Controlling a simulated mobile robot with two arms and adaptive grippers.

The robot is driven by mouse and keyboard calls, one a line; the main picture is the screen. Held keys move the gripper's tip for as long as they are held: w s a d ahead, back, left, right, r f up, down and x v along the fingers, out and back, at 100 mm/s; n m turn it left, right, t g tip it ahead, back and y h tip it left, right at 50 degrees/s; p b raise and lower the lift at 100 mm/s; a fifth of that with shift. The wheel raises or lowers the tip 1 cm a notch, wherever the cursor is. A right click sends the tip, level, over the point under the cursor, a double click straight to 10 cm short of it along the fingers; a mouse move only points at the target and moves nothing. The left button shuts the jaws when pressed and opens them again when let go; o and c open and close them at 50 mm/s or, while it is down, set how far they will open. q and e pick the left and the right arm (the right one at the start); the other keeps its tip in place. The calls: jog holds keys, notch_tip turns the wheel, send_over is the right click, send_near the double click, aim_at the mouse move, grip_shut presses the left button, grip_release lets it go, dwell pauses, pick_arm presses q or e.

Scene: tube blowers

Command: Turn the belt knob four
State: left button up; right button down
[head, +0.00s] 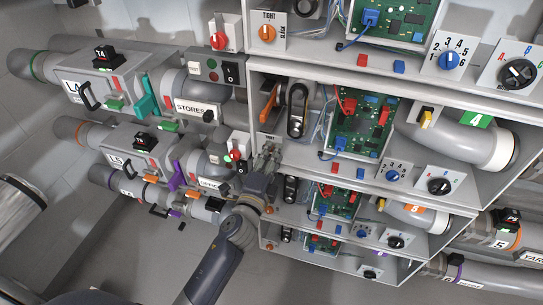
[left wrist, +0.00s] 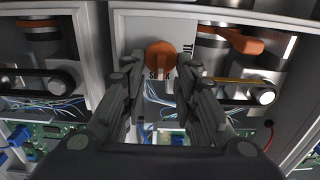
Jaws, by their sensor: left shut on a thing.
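My left gripper (head: 268,155) reaches up from below to the TIGHT/SLACK plate of the second shelf, the one with the green 4 label (head: 477,120). In the left wrist view the orange belt knob (left wrist: 160,54) sits on its plate between the fingertips of the left gripper (left wrist: 160,68), which is shut on it. Part of the plate's lettering shows beside the knob. In the head view the gripper hides this knob. The black belt (head: 297,110) of this shelf runs just right of the plate. My right gripper is not in view.
An orange lever (head: 268,102) stands above the gripper, and a circuit board (head: 362,125) with wires is to the right. Another orange knob (head: 266,33) is on the shelf above. Tube units with a STORES label (head: 190,108) stand left. Clear floor (head: 140,250) shows at lower left.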

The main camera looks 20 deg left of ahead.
pick_arm(q)
jog(key=o, duration=0.7)
jog(key=shift+o, duration=0.2)
jog(key=shift+s, duration=0.1)
jog(key=s, duration=1.1)
jog(key=shift+s+a, duration=0.2)
jog(key=shift+s, duration=0.2)
jog(key=s+f+n+g, duration=0.2)
jog(key=s+f+g, duration=0.1)
jog(key=f, duration=0.8)
jog(key=s+d+f+n+g, duration=0.1)
jog(key=s+f+n+g, duration=0.2)
jog(key=f, duration=0.9)
jog(key=s+f+n+g, duration=0.2)
jog(key=s+f, duration=0.2)
jog(key=f, duration=0.7)
jog(key=s+a+f+n+g, duration=0.3)
jog(key=s+f, duration=0.3)
jog(key=s, duration=0.3)
jog(key=s+a+f+n+g, duration=0.2)
jog(key=s+f+n+g, duration=0.1)
jog(key=s+f, duration=0.4)
jog(key=s+a+f+n+g, duration=0.3)
jog(key=s+f, duration=0.4)
jog(key=s, duration=0.6)
jog(key=shift+a+y, duration=0.3)
jog(key=shift+a, duration=0.05)
